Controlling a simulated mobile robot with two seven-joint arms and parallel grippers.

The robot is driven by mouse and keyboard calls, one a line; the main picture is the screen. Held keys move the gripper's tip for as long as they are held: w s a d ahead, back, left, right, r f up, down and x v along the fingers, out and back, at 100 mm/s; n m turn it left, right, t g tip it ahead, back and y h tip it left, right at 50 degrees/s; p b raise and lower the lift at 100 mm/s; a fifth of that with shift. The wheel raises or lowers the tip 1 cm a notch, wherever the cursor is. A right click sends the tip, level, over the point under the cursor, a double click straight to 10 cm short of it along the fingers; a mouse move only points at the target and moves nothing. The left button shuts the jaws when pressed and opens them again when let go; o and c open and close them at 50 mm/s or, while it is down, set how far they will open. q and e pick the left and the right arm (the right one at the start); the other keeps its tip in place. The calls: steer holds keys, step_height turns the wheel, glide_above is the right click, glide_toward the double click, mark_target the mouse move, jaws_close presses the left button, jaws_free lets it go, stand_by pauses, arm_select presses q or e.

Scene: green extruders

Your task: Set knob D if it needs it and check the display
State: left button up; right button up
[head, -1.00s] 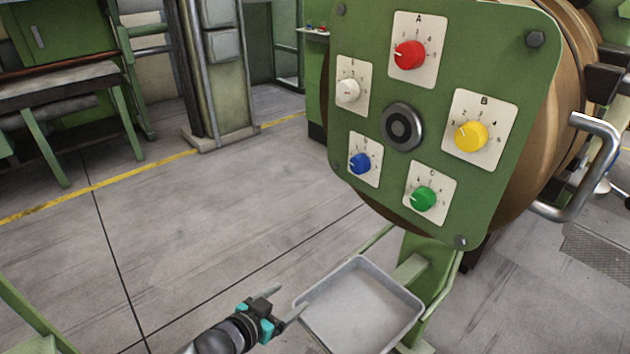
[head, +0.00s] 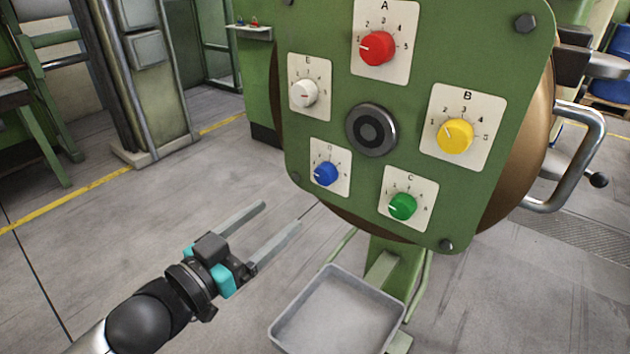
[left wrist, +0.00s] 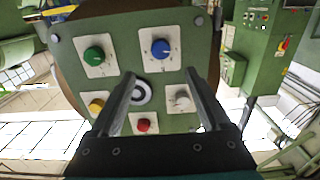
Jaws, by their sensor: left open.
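Knob D (head: 325,173) is the blue knob on a white scale plate at the lower left of the green panel (head: 345,100). Its white mark points to the left, slightly down, in the head view; the scale numbers are too small to read surely. In the left wrist view, where the panel appears upside down, the blue knob (left wrist: 160,48) shows just beyond the fingertips. My left gripper (head: 280,215) is open and empty, below and left of knob D, apart from it; it also shows in the left wrist view (left wrist: 159,75). I cannot make out a display. My right gripper is out of view.
Red knob A (head: 376,48), yellow knob B (head: 455,136), green knob C (head: 402,206) and white knob E (head: 304,93) surround a dark central hub (head: 371,130). A grey tray (head: 277,333) lies below the panel. A metal handle (head: 597,160) juts out right. Floor at left is clear.

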mark_target(322, 179)
arm_select(q)
steer(key=b+x, duration=0.1)
steer(key=x, duration=1.1)
steer(key=shift+w+d, duration=0.15)
steer(key=shift+w, duration=0.2)
steer(key=shift+c, duration=0.2)
jaws_close()
